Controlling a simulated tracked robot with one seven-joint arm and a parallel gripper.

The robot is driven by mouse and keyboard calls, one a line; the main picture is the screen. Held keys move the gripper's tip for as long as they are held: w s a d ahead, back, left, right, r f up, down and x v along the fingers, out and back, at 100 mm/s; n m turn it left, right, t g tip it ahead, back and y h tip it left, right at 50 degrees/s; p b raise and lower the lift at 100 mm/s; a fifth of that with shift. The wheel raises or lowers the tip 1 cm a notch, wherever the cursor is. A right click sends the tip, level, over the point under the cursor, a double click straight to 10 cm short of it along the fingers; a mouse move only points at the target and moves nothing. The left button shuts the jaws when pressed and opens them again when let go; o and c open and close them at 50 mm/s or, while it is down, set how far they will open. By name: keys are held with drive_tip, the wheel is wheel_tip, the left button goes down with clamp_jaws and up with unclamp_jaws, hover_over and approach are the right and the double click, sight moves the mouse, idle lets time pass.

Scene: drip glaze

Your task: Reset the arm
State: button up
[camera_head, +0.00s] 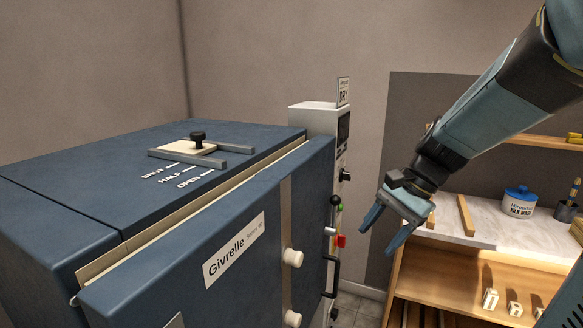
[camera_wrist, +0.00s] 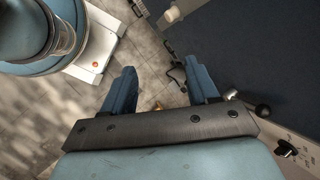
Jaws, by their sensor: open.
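My gripper (camera_head: 388,232) hangs at the end of my blue arm, to the right of the kiln's front. Its two blue fingers are apart with nothing between them. In the wrist view my gripper (camera_wrist: 163,92) is open over the tiled floor. The blue kiln (camera_head: 75,205) fills the left of the head view. Its door (camera_head: 225,235), labelled Givrelle, stands slightly ajar along the top edge. A vent slide with a black knob (camera_head: 197,139) lies on the kiln's top near the marks SHUT, HALF and OPEN.
A white control box (camera_head: 318,118) with a DRY sign stands beside the kiln. A black door handle (camera_head: 333,277) is below it. On the right, a bench (camera_head: 480,222) holds a white jar with a blue lid (camera_head: 519,202) and a dark cup (camera_head: 566,211). Small pale blocks sit on its lower shelf.

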drive_tip(key=s+d+r+n+t+h, duration=0.5)
drive_tip(key=s+r+n, duration=0.2)
drive_tip(key=s+n, duration=0.1)
drive_tip(key=shift+s+d+n+t+h, duration=0.3)
drive_tip(key=shift+n+t, duration=0.1)
drive_tip(key=shift+n, duration=0.3)
idle(0.4)
